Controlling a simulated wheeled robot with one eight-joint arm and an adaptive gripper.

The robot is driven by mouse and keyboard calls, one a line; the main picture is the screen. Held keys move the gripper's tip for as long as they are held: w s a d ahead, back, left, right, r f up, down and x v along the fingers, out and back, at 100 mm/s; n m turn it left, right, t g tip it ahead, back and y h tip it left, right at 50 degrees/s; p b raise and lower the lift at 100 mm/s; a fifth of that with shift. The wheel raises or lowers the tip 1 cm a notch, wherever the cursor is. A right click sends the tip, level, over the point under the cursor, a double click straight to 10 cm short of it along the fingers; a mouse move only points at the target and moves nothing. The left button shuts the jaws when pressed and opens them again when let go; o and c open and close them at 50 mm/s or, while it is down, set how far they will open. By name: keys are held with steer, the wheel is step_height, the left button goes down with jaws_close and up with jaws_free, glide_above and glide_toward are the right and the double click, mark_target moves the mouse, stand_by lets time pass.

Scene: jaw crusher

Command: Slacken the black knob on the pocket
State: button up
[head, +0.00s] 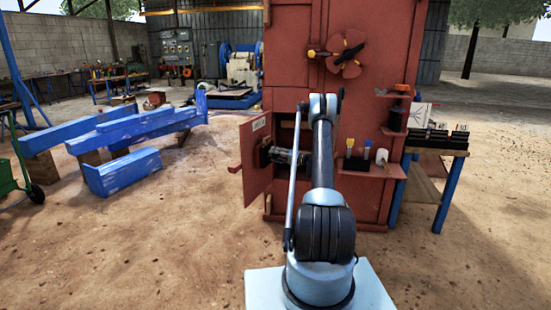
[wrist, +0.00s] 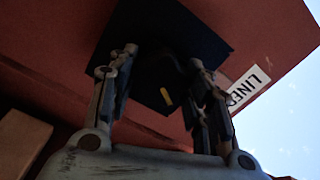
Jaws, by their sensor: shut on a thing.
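The pocket (wrist: 205,35) is a dark square piece on the inner side of the red door (head: 257,178). In the head view it shows as a small dark shape (head: 265,153) at my gripper's tip. My gripper (wrist: 163,64) reaches to it, with one finger on each side of a dark round shape, the black knob (wrist: 165,70), and is shut on it. The knob is deep in shadow, so its outline and turn are hard to make out. A short yellow mark (wrist: 166,96) shows between the fingers. In the head view my gripper (head: 278,156) hides the knob.
The door stands open on the red cabinet (head: 385,115) and bears a white label (wrist: 246,88). A small red shelf (head: 375,171) with bottles juts out right of my arm. A blue-legged bench (head: 440,150) stands farther right. Blue beams (head: 135,130) lie at left, with open ground before them.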

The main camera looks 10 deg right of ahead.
steer(key=shift+a+f, duration=0.1)
steer(key=shift+f, duration=0.05)
steer(key=o, duration=1.1)
steer(key=shift+c, duration=0.2)
steer(key=v, duration=1.2)
steer(key=shift+w, duration=0.1)
